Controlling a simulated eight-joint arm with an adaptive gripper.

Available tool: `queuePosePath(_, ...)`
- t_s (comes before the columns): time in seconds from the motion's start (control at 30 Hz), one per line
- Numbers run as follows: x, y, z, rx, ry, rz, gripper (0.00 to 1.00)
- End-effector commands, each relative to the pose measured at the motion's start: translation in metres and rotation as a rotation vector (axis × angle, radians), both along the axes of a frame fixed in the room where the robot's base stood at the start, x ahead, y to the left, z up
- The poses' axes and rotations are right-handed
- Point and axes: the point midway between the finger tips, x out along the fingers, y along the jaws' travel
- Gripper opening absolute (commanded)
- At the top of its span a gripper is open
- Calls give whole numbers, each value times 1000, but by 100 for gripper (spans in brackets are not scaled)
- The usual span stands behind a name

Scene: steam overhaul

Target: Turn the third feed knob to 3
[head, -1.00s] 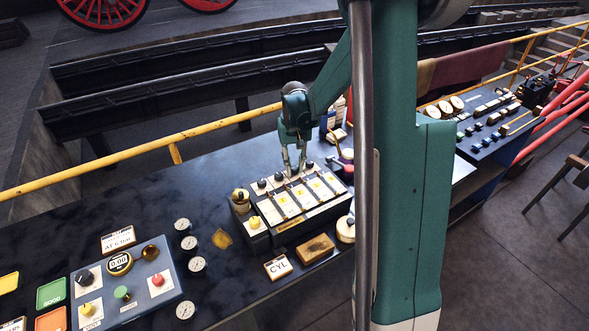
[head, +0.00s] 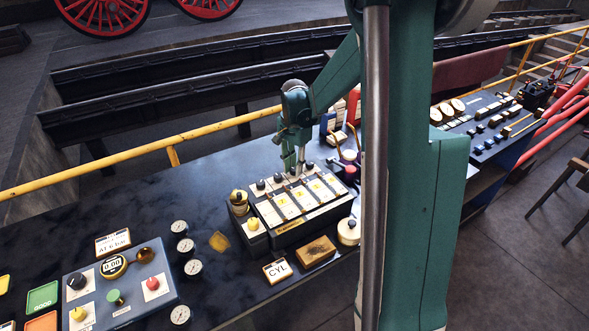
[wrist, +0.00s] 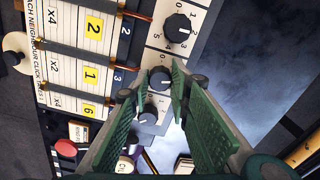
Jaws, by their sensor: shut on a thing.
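A black box with a sloping pale face (head: 283,226) stands on the bench, with a row of dark feed knobs along its back edge. My gripper (head: 293,170) reaches down at the third knob from the left. In the wrist view my green fingers (wrist: 157,84) are shut on the third knob (wrist: 160,78), one on each side. The second knob (wrist: 180,28) is above it, with a white pointer line and a number scale. The fourth knob (wrist: 148,115) shows below, between the fingers. The fingers hide part of the third knob's scale, so I cannot read its setting.
A brass fitting (head: 239,200) and a yellow knob (head: 253,224) are at the box's left. A blue control panel (head: 122,290) is at lower left. A yellow rail (head: 140,151) runs behind the bench.

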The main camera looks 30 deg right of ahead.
Motion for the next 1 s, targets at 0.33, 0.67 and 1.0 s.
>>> queuePosePath(0.33,0,0,0,0,-1,-327,8)
queuePosePath(0.67,0,0,0,0,-1,-640,8)
queuePosePath(1.0,0,0,0,0,-1,-919,8)
